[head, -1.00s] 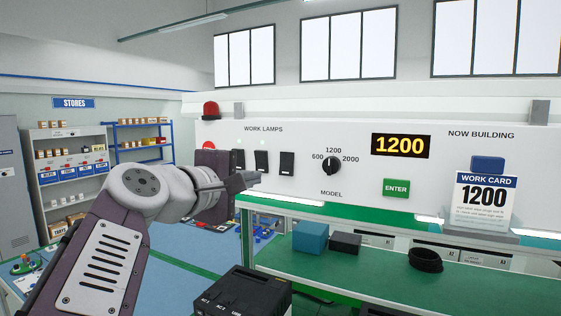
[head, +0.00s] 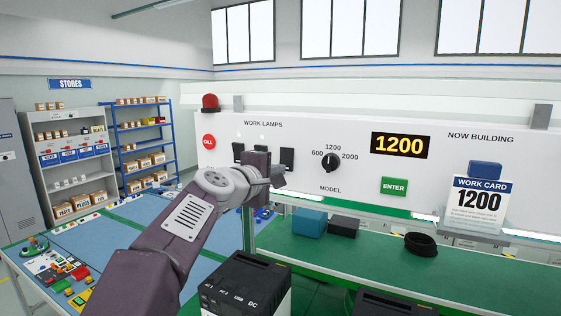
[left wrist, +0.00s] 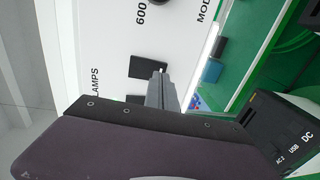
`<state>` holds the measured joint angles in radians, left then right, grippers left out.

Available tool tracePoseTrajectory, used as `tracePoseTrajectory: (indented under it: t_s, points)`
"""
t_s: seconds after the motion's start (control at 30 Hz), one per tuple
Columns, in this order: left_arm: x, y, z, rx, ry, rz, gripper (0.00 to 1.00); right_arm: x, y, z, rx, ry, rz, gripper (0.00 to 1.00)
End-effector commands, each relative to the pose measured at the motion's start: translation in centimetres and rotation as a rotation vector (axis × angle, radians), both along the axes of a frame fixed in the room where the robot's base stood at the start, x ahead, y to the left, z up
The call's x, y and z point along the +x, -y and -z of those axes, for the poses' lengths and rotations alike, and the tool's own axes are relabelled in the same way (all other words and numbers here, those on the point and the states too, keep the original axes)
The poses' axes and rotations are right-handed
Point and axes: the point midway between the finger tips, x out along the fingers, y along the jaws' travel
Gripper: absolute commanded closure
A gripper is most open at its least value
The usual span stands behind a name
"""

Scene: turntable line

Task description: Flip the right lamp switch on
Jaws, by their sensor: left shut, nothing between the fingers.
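The right lamp switch (head: 287,159) is a black rocker on the white panel, rightmost of three under the WORK LAMPS label. The middle switch (head: 261,149) and left switch (head: 238,152) have small pale lights above them; I make out no lit one above the right switch. My left gripper (head: 278,179) is shut and empty, just below the right switch. In the left wrist view, the shut fingertips (left wrist: 159,76) overlap the edge of the right switch (left wrist: 146,65); whether they touch it is unclear. My right gripper is not in view.
The panel also carries a red CALL button (head: 208,141), a model dial (head: 331,161), a green ENTER button (head: 394,186) and a 1200 display (head: 401,145). Below, a blue box (head: 309,222) and a black ring (head: 420,244) rest on the green bench (head: 380,262).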

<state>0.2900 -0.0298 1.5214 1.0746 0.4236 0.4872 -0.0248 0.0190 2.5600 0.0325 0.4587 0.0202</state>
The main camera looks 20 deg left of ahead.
Motion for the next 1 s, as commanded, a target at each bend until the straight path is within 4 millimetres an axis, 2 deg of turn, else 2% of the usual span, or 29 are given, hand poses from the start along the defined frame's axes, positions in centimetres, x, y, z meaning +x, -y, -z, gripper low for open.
tracePoseTrajectory:
  t_s: [0.1, 0.2, 0.53, 0.7, 0.77, 1.0]
  points:
    - [1.3, 0.1, 0.0, -0.001, -0.001, 0.002, 1.0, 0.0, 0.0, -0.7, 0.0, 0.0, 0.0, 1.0]
    - [1.7, 0.2, 0.1, -0.001, 0.0, 0.001, 1.0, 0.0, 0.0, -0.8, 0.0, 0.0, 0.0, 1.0]
    - [1.9, 0.2, 0.3, 0.0, 0.002, 0.001, 1.0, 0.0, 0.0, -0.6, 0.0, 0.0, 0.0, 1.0]
    - [2.4, 0.2, 1.6, -0.004, 0.047, 0.0, 1.0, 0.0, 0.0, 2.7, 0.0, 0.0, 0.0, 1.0]
    - [2.3, 0.2, 0.4, -0.004, 0.047, 0.0, 1.0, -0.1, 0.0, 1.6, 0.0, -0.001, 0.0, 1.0]
    - [2.4, 0.2, 0.5, -0.005, 0.047, 0.0, 1.0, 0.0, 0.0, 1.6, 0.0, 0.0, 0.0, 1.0]
